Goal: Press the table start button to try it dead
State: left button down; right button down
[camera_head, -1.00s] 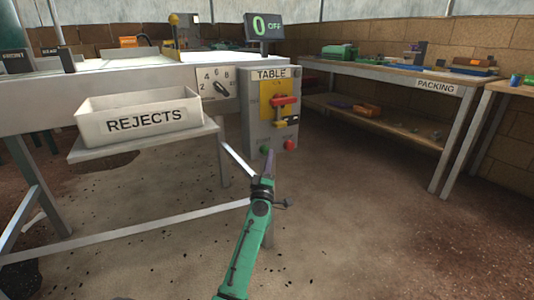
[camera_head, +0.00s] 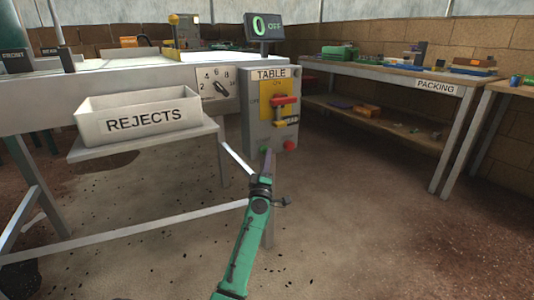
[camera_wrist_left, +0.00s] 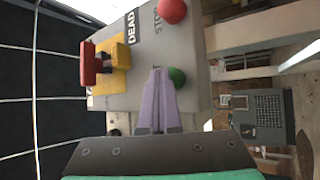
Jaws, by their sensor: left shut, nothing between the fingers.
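The grey TABLE control box (camera_head: 256,128) hangs at the table's right end. Its green start button (camera_head: 264,150) is low on the face, with the red stop button (camera_head: 289,145) to its right. My left gripper (camera_head: 267,153) is shut and empty, its tip right at the green button. In the left wrist view, the purple fingers (camera_wrist_left: 158,78) overlap the edge of the green button (camera_wrist_left: 177,76); I cannot tell whether they touch it. A red-handled switch (camera_head: 284,100) sits on a yellow plate above, and a DEAD label (camera_wrist_left: 131,26) shows beside the plate. My right gripper is out of view.
A display (camera_head: 265,27) on top of the box reads 0 OFF. A numbered dial (camera_head: 220,87) is left of the box. The white REJECTS bin (camera_head: 140,117) stands further left. The packing bench (camera_head: 400,78) is at right, with open floor between.

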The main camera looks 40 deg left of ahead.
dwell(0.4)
pick_arm(q)
jog(key=shift+s+d+p, duration=0.3)
jog(key=shift+d+p, duration=0.15)
jog(key=shift+d, duration=0.35)
jog(key=d, duration=0.2)
jog(key=s+d+p, duration=0.1)
jog(key=d, duration=0.1)
jog(key=shift+s+d+p, duration=0.2)
jog(key=shift+d+p, duration=0.1)
jog(key=shift+d, duration=0.1)
dwell(0.3)
